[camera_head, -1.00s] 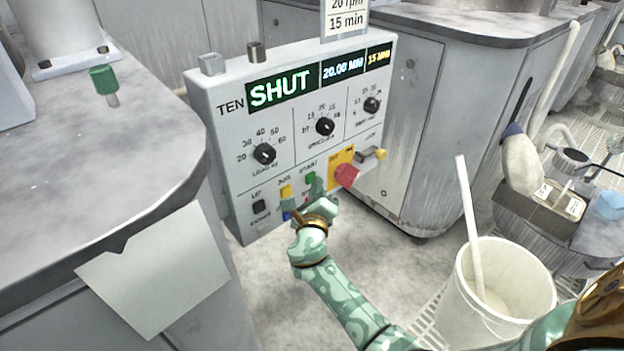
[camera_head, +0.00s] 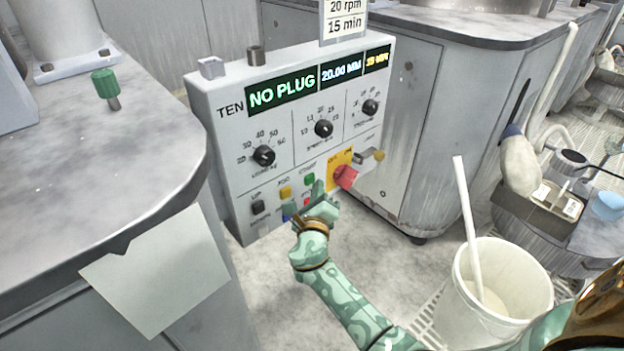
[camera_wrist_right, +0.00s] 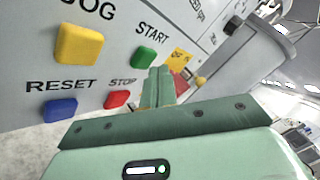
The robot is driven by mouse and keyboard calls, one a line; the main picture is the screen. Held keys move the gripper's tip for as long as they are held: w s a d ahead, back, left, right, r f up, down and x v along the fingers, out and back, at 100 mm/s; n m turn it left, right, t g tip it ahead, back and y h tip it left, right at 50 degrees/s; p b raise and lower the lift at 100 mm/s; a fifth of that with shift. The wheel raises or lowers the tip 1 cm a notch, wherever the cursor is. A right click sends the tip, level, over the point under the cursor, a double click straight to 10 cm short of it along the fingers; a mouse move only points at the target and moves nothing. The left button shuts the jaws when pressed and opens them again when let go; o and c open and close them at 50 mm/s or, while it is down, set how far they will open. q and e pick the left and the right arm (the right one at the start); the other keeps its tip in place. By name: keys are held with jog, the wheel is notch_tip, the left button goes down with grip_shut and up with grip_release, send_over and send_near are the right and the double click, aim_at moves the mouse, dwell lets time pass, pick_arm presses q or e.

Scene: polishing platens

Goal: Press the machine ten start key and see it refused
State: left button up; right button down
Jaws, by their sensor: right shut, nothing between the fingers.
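The machine ten panel (camera_head: 222,155) faces me in the head view, and its display (camera_head: 283,88) reads NO PLUG. The green start key (camera_head: 309,180) is low on the panel; it also shows in the right wrist view (camera_wrist_right: 143,57) under the word START. My right gripper (camera_head: 318,188) is shut and empty, its fingertips just right of and below the start key. In the wrist view its fingers (camera_wrist_right: 159,84) overlap the panel beside the key. I cannot tell whether they touch the panel. My left gripper is not in view.
Yellow (camera_wrist_right: 79,44), blue (camera_wrist_right: 60,109) and red (camera_wrist_right: 116,99) keys surround the start key. A red switch (camera_head: 346,177) on a yellow plate is close right. A white bucket (camera_head: 500,320) stands lower right. A grey bench (camera_head: 100,170) bounds the left.

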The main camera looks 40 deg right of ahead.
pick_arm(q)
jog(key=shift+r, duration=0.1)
pick_arm(e)
jog(key=shift+s, duration=0.2)
